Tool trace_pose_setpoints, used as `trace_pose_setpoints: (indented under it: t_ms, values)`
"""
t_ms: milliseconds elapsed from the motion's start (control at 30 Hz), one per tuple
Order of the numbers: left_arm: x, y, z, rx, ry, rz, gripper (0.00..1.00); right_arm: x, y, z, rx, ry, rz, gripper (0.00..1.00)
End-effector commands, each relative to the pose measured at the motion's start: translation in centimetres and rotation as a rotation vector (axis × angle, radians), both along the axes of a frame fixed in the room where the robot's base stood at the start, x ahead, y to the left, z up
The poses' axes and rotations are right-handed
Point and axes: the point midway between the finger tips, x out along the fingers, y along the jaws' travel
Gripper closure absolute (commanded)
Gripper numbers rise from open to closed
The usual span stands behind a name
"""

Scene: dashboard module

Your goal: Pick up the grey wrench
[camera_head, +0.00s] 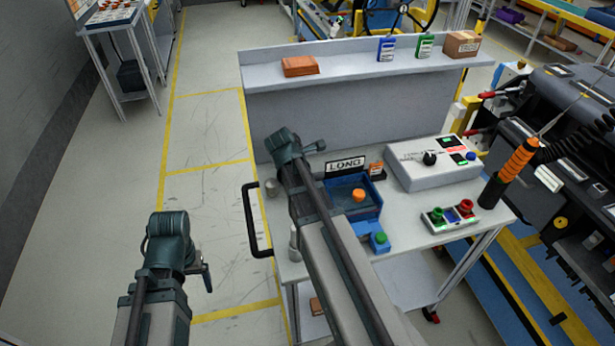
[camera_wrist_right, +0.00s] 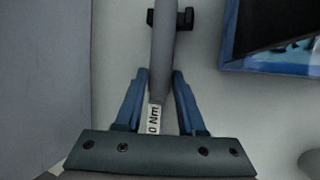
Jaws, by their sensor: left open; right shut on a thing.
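The grey wrench (camera_wrist_right: 162,50) runs up the middle of the right wrist view, with a black part across its far end and a white label reading "0 Nm" near the gripper. My right gripper (camera_wrist_right: 159,78) is shut on its grey shaft, one blue finger on each side. In the head view my right arm reaches over the cart's left part, and I cannot make out the wrench there. My left gripper (camera_head: 206,275) is open and empty, left of the cart over the floor. Its fingers show only in part.
A blue tray (camera_head: 371,195) with an orange knob sits on the cart top (camera_head: 405,232), beside a LONG sign (camera_head: 345,163). A grey control box (camera_head: 435,163), a button panel (camera_head: 450,216) and an orange-handled tool (camera_head: 515,165) stand to the right. A black cart handle (camera_head: 250,220) sticks out left.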

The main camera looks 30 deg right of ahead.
Motion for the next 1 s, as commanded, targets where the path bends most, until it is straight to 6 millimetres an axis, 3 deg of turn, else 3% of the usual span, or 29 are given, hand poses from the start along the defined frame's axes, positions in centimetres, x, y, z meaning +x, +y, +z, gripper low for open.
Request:
trace_pose_setpoints:
  t_ms: [33, 500, 933, 1000]
  values:
    - [0.0, 0.0, 1.1, 0.0, 0.0, 0.0, 0.13, 0.0, 0.0, 1.1, 0.0, 0.0, 0.0, 1.0]
    - [0.0, 0.0, 8.0, 0.0, 0.0, 0.0, 0.13, 0.0, 0.0, 8.0, -0.001, 0.0, 0.0, 1.0]
    - [0.0, 0.0, 8.7, 0.0, 0.0, 0.0, 0.13, 0.0, 0.0, 8.7, -0.001, 0.0, 0.0, 1.0]
    - [0.0, 0.0, 8.7, 0.0, 0.0, 0.0, 0.26, 0.0, 0.0, 8.7, -0.001, 0.0, 0.0, 1.0]
